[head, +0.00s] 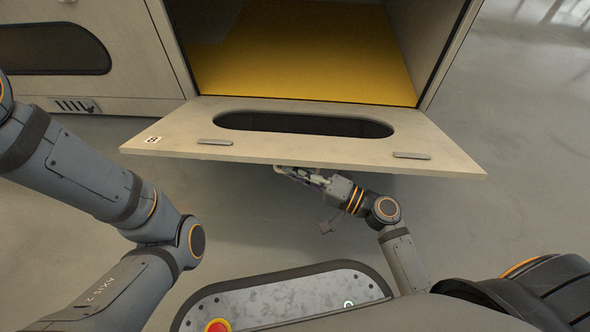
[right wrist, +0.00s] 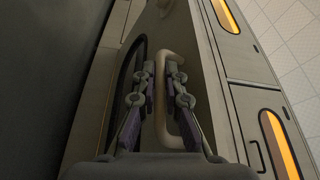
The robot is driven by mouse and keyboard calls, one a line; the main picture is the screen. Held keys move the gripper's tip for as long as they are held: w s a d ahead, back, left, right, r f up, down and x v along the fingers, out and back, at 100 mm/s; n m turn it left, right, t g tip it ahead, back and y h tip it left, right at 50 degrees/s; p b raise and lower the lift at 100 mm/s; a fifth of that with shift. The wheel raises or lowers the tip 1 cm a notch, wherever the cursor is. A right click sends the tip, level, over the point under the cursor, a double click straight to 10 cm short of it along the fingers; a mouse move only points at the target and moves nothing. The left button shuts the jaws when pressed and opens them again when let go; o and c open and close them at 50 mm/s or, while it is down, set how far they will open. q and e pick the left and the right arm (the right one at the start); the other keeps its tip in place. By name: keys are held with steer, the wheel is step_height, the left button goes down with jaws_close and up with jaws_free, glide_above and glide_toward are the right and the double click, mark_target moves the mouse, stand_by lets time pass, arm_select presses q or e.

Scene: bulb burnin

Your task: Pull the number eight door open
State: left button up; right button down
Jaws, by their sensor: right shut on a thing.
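The number eight door (head: 300,160) is swung down and lies about level in front of its opening, hinged along the bottom edge. It carries a small "8" label (head: 153,139) at its left corner and a dark oval window (head: 304,124). My right gripper (head: 287,171) is under the door's front edge, partly hidden by it. In the right wrist view my right gripper (right wrist: 160,92) is shut on the door's pale bar handle (right wrist: 185,125). My left arm shows at the left, but its gripper is out of the picture.
The open compartment (head: 300,55) behind the door has a yellow floor and looks empty in the part shown. A neighbouring shut door (head: 130,75) with a dark window is at the left. Grey floor (head: 530,160) is clear at the right.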

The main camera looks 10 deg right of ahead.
steer(key=shift+f, duration=0.1)
steer(key=c, duration=1.7)
jaws_free()
steer(key=v, duration=0.7)
steer(key=shift+d, duration=0.25)
steer(key=shift+s, duration=0.15)
steer(key=shift+s, duration=0.1)
